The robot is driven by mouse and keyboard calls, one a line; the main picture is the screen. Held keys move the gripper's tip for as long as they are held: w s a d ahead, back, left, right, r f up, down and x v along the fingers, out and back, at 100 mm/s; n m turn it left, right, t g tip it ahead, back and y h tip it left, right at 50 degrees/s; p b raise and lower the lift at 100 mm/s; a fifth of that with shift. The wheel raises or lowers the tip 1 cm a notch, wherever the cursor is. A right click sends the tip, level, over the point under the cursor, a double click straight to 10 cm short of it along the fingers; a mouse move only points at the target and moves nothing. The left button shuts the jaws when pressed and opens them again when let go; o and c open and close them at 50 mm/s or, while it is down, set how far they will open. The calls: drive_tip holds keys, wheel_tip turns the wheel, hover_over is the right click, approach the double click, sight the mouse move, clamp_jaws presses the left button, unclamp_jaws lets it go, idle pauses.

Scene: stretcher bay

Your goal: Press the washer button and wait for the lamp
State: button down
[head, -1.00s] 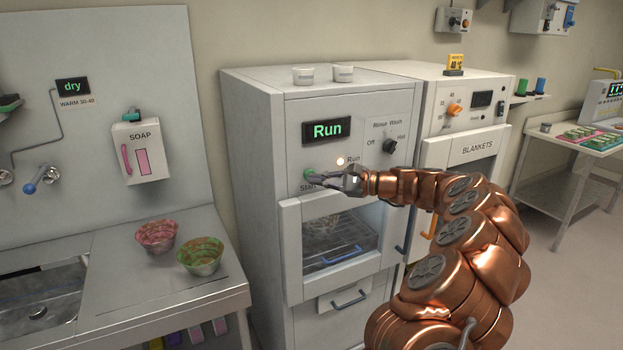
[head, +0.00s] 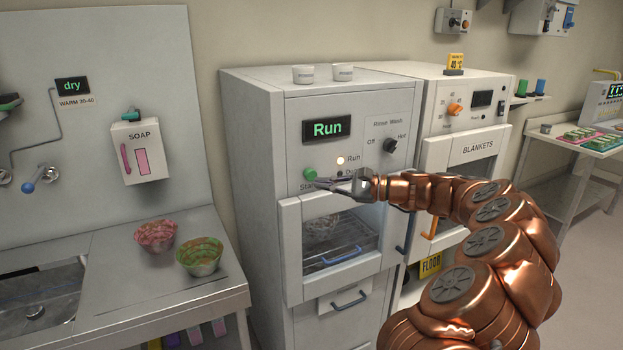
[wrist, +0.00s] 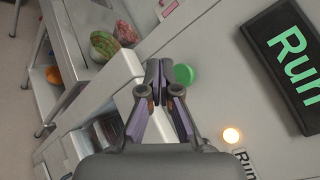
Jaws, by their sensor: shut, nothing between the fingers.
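The washer (head: 260,130) is a white cabinet with a display (head: 326,129) reading "Run" in green. The round green Start button (head: 310,174) is on its front panel, and it also shows in the wrist view (wrist: 183,74). The Run lamp (head: 340,161) is lit, and it glows orange-white in the wrist view (wrist: 231,136). My gripper (head: 318,183) is shut and empty, its tips just below and right of the button. In the wrist view my fingertips (wrist: 157,70) are beside the button; whether they touch the panel is unclear.
The washer's glass door (head: 288,250) is closed below the panel, with a blue handle. Two bowls, one pink (head: 156,236) and one green (head: 200,257), stand on the counter at the left. The blanket cabinet (head: 465,180) stands to the right, partly behind my arm.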

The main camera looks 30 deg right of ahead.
drive_tip(key=shift+s+a+b, duration=0.15)
drive_tip(key=shift+s+b, duration=0.25)
drive_tip(key=shift+s, duration=1.3)
drive_tip(key=shift+a, duration=0.1)
drive_tip(key=s+a+n+g+y, duration=0.1)
drive_tip(key=s+a+n+g, duration=0.15)
drive_tip(key=a, duration=0.65)
drive_tip(key=s+a+n+g, duration=0.1)
drive_tip(key=a+n+g, duration=0.3)
drive_tip(key=a, duration=0.6)
drive_tip(key=s+a+f+n+g+h, duration=0.2)
drive_tip(key=s+a+f+n+g, duration=0.2)
drive_tip(key=s+a, duration=0.5)
drive_tip(key=s+a+f+n+g+h, duration=0.1)
drive_tip(key=s+f+n+g+h, duration=0.15)
drive_tip(key=s+f+h, duration=0.4)
drive_tip(key=s+a+f+n+g+h, duration=0.1)
drive_tip(key=s+f+n, duration=0.2)
drive_tip(key=s, duration=0.7)
drive_tip(key=s+d+f+n+h, duration=0.2)
drive_tip(key=s+d, duration=0.3)
drive_tip(key=s, duration=0.1)
drive_tip(key=shift+s+d+f+g+h, duration=0.3)
drive_tip(key=shift+s+g+h, duration=0.05)
drive_tip(key=shift+g, duration=0.05)
idle(0.8)
